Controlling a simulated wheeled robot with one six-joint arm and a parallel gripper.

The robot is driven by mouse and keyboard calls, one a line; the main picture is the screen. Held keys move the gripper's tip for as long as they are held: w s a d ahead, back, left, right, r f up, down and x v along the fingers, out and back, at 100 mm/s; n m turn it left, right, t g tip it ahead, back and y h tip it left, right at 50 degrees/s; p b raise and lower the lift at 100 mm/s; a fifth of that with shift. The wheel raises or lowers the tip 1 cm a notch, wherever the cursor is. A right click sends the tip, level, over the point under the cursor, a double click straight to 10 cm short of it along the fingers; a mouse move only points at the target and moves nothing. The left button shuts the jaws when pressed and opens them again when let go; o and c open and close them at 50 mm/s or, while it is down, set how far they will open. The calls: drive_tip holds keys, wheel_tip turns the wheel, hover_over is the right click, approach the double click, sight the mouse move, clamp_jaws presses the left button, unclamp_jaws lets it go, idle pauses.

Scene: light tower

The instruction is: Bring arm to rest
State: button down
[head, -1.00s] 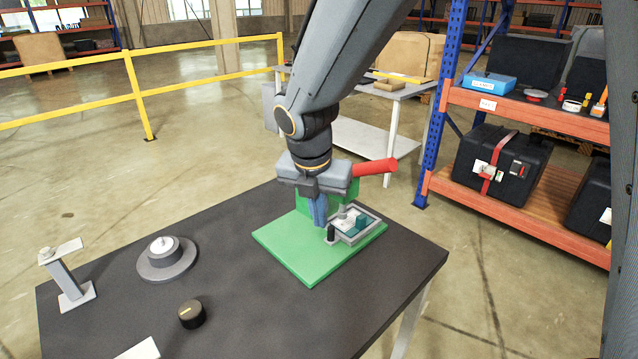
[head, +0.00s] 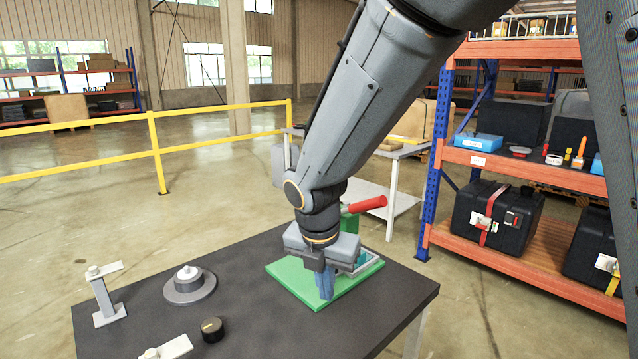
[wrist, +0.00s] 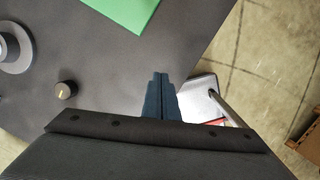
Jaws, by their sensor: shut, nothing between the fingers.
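My gripper (head: 326,286) points down over the near edge of the green board in the head view, its blue fingers shut with nothing between them. In the wrist view the shut fingers (wrist: 160,82) show over the dark table, apart from the corner of the green board (wrist: 130,10). The green board (head: 290,275) lies on the dark table (head: 250,320). A red handle (head: 366,204) and part of a grey frame (head: 370,263) show behind my gripper. The rest of what stands on the board is hidden by my arm.
On the table stand a grey round base with a white knob (head: 189,284), a black dial (head: 212,329) and a grey bracket (head: 104,300). A pale bench (head: 385,205) and an orange shelf (head: 520,265) stand behind. A yellow railing (head: 205,147) crosses the left.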

drive_tip(key=s+d+f+m, duration=0.1)
drive_tip(key=s+d+m, duration=0.2)
drive_tip(key=d+m, duration=0.3)
drive_tip(key=s+d+f+m, duration=0.1)
drive_tip(key=s+d+m, duration=0.3)
drive_tip(key=m, duration=1.1)
drive_tip(key=s+d+f+m+g+y, duration=0.1)
drive_tip(key=s+d+f+m, duration=0.1)
drive_tip(key=d+m, duration=0.6)
drive_tip(key=shift+s+m, duration=0.9)
drive_tip(key=shift+m, duration=0.3)
